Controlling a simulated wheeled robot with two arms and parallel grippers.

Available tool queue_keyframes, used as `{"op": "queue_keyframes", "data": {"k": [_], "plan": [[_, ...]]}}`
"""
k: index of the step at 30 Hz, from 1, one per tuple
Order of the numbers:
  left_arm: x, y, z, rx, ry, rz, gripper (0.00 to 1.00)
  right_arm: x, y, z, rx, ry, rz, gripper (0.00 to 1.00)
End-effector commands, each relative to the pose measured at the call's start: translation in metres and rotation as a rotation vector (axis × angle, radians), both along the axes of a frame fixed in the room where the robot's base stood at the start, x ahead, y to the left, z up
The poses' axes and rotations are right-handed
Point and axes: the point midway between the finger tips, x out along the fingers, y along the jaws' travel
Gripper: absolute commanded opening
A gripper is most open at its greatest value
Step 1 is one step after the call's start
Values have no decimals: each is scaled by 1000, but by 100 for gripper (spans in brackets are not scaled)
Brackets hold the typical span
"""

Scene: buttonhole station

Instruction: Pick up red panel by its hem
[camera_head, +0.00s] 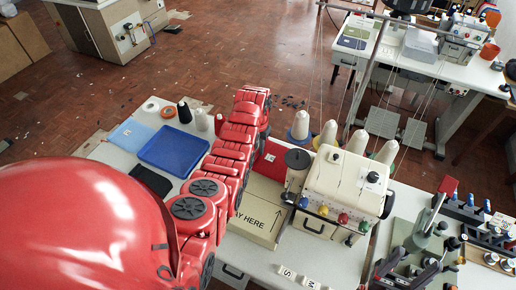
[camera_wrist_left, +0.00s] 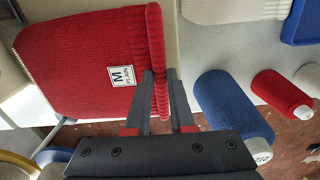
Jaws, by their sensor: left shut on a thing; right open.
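The red panel (camera_wrist_left: 88,62) is a ribbed knit piece with a white tag marked M PLAIN in the left wrist view. Its thick hem (camera_wrist_left: 157,50) runs along its right side. My left gripper (camera_wrist_left: 160,82) is shut on the hem, one finger on each side. In the head view a red piece of the panel (camera_head: 268,158) shows beside my red left arm, which hides the left gripper there.
A white sewing machine (camera_head: 350,190) stands right of the panel. A beige board (camera_head: 258,215) with an arrow lies in front. A blue tray (camera_head: 173,150) and thread cones are at the left. In the wrist view a blue cone (camera_wrist_left: 232,103) and red cone (camera_wrist_left: 282,94) are close to the gripper.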

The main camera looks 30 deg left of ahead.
Motion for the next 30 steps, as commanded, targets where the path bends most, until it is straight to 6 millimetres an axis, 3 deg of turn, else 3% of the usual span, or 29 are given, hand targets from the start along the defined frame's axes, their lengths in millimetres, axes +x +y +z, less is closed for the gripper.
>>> {"op": "queue_keyframes", "data": {"k": [18,30], "plan": [[1,0,41,1,-3,0,0,0,0,15,0,0,0,67],[0,0,42,0,-1,0,0,0,0,15,0,0,0,67]]}}
